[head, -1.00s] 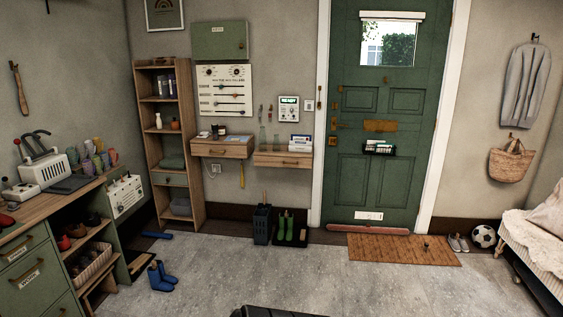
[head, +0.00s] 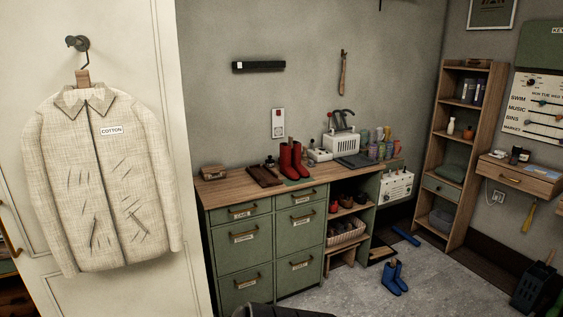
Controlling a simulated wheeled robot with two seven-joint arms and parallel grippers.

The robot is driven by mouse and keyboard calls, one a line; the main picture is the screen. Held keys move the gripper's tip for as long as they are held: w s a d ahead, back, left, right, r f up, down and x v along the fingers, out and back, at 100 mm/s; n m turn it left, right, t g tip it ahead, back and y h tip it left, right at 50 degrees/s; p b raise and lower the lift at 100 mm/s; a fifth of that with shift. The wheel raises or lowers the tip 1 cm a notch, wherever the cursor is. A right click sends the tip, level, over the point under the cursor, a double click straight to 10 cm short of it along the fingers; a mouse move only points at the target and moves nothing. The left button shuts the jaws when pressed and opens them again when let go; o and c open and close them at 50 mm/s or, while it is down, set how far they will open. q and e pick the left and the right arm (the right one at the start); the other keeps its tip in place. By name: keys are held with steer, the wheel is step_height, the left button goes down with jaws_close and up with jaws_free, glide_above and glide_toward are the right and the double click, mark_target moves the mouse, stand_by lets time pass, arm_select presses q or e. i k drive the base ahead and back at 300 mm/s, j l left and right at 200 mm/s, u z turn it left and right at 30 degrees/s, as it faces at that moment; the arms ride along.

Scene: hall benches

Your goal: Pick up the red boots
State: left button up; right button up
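The red boots (head: 292,161) stand upright side by side on the wooden top of the green drawer bench (head: 252,193), towards its middle, in the head view. A dark flat piece lies just left of them and a small greenish mat shows under or beside them. Neither of my grippers can be made out. A dark shape at the bottom edge looks like part of my own body.
Blue boots (head: 394,278) stand on the grey floor right of the bench. A white toaster-like machine (head: 341,144) and several cups (head: 378,148) stand on the bench's right part. A cotton jacket (head: 100,180) hangs at left.

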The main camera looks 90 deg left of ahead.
mark_target(290, 167)
steer(key=u, duration=2.45)
steer(key=i+l+u, duration=0.1)
steer(key=i+l, duration=0.3)
steer(key=i+l+u, duration=0.1)
steer(key=i+l, duration=0.25)
steer(key=l, duration=0.3)
steer(key=i+l+u, duration=0.1)
steer(key=i+l, duration=0.25)
steer(key=l, duration=0.2)
steer(key=i+l+u, duration=0.1)
steer(key=i+l, duration=0.25)
steer(key=l, duration=0.25)
steer(key=i+l+u, duration=0.1)
steer(key=i+l, duration=0.2)
steer(key=l, duration=0.3)
steer(key=i+l+u, duration=0.1)
steer(key=i+l, duration=0.2)
steer(key=l, duration=0.3)
steer(key=i+l+u, duration=0.1)
steer(key=i+l, duration=0.15)
steer(key=l, duration=0.4)
steer(key=i+l+u, duration=0.1)
steer(key=i+l, duration=0.15)
steer(key=l, duration=0.45)
steer(key=i+j+u, duration=0.2)
steer(key=i+j, duration=0.05)
